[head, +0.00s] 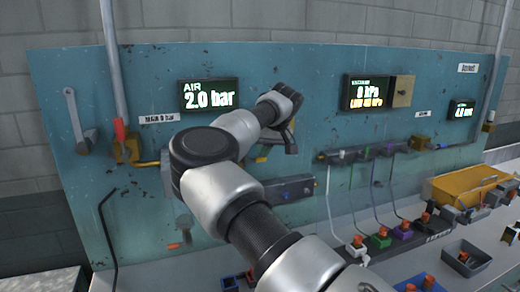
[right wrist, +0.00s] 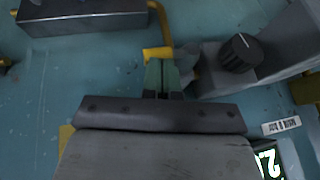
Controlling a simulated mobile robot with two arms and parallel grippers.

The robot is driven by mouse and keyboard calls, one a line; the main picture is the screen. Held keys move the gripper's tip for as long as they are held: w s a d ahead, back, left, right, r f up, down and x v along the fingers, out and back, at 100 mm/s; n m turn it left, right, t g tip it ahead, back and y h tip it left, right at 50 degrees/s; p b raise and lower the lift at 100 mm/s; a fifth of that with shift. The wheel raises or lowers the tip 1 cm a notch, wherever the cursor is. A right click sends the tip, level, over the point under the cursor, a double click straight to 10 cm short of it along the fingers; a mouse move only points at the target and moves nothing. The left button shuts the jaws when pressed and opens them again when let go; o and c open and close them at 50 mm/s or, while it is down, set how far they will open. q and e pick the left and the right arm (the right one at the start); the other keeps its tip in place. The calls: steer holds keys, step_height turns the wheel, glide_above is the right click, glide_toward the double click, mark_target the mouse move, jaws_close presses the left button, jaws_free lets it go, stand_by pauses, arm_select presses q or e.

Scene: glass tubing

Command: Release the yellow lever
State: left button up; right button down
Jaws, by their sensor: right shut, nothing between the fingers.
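My right gripper (head: 288,135) is in front of the teal panel, right of and below the AIR display; its wrist and arm hide part of the panel. In the right wrist view its fingers (right wrist: 162,75) are together with nothing between them. A yellow piece (right wrist: 158,53), which looks like the lever, is right at the fingertips; I cannot tell whether they touch. In the head view a small yellow part (head: 262,158) shows just below the gripper, partly hidden. My left gripper is not in view.
A black knob (right wrist: 238,52) on a grey body is right of the fingers in the wrist view. The AIR display (head: 208,94) reads 2.0 bar. A valve with yellow parts (head: 128,150) is at left. Colored hose fittings (head: 380,238) and a grey tray (head: 466,258) are on the bench at right.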

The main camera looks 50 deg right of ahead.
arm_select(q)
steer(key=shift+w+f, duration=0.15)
arm_select(e)
steer(key=shift+s+d+f, duration=0.2)
steer(key=shift+f, duration=0.05)
stand_by(0.4)
